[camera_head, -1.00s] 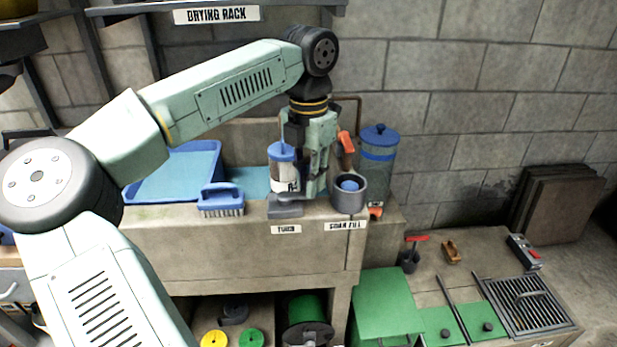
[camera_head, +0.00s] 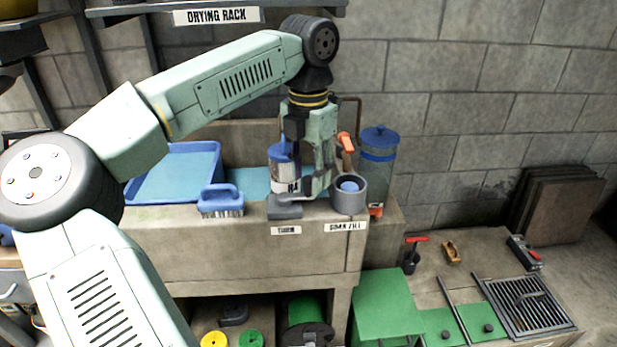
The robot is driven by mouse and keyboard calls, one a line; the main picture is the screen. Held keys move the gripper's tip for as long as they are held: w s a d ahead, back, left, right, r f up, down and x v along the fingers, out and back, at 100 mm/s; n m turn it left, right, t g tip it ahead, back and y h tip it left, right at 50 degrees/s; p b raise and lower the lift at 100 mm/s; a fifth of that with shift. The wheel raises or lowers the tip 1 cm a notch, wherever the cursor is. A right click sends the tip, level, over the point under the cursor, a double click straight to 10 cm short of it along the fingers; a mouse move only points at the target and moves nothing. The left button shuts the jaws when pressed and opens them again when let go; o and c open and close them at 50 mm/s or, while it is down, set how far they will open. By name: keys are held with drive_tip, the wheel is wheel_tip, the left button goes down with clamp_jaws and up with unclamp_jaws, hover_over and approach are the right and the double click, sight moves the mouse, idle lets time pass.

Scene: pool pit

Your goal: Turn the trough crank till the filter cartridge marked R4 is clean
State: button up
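The filter cartridge marked R4 (camera_head: 283,180) stands upright at the trough (camera_head: 240,245), with a blue top and a pale body carrying dark lettering. Its right side is partly covered by my gripper; I cannot tell how clean its surface is. A grey bracket-like part (camera_head: 284,210), apparently the crank's mount, sits at its foot above the "TURN" label (camera_head: 286,230). My gripper (camera_head: 308,197) points down just right of the cartridge, close to this part. Its fingers and any crank handle between them are too small and overlapped to make out.
A blue brush (camera_head: 221,201) and a blue tray (camera_head: 170,178) are left of the cartridge. A grey cup (camera_head: 350,196) stands close on the gripper's right, before a blue-lidded canister (camera_head: 379,165). An orange-handled tool (camera_head: 346,143) is behind. The drying rack shelf (camera_head: 120,11) is above.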

wheel_tip(320, 180, up, 10)
drive_tip(key=shift+r, duration=0.25)
idle(0.5)
